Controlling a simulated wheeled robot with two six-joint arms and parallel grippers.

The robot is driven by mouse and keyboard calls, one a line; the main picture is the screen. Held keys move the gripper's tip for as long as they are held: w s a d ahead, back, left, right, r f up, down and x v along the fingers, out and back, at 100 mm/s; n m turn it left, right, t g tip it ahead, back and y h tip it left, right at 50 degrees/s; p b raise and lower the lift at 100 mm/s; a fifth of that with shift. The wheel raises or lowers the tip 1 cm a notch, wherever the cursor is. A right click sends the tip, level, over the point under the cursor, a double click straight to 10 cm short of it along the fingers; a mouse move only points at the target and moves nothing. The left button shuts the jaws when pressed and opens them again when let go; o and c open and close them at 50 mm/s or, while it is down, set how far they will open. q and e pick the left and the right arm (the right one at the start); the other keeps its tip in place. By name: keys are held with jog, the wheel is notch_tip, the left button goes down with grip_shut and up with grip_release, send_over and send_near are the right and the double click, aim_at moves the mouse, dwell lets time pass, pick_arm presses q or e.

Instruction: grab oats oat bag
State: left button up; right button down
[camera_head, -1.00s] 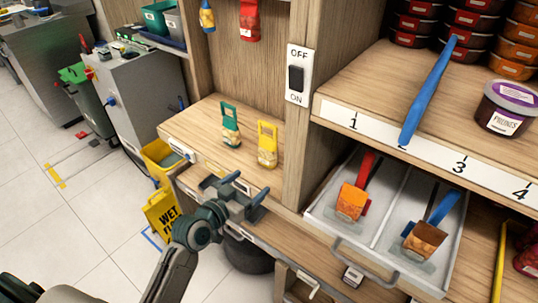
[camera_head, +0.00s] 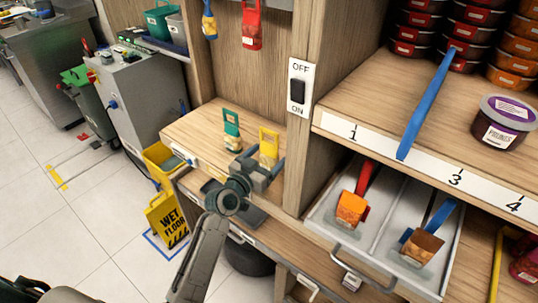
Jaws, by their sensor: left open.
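Two small bags stand upright on the wooden shelf (camera_head: 190,131): one with a green handle-shaped top (camera_head: 231,122) and one with a yellow top (camera_head: 268,138). Their labels are too small to read, so I cannot tell which is oats. My left gripper (camera_head: 259,166) is open, in front of the yellow-topped bag, and hides its lower part. I cannot tell whether the fingers touch it. My right gripper is not in view.
A blue-topped bag (camera_head: 209,25) and a red-topped bag (camera_head: 251,30) hang above. A wooden post with an OFF/ON switch (camera_head: 297,90) stands close right of my gripper. Metal trays with scoops (camera_head: 352,208) lie further right. A yellow wet-floor sign (camera_head: 165,220) stands lower left.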

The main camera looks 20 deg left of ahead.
pick_arm(q)
jog(key=shift+x, duration=0.9)
jog(key=shift+f, duration=0.1)
jog(key=c, duration=1.1)
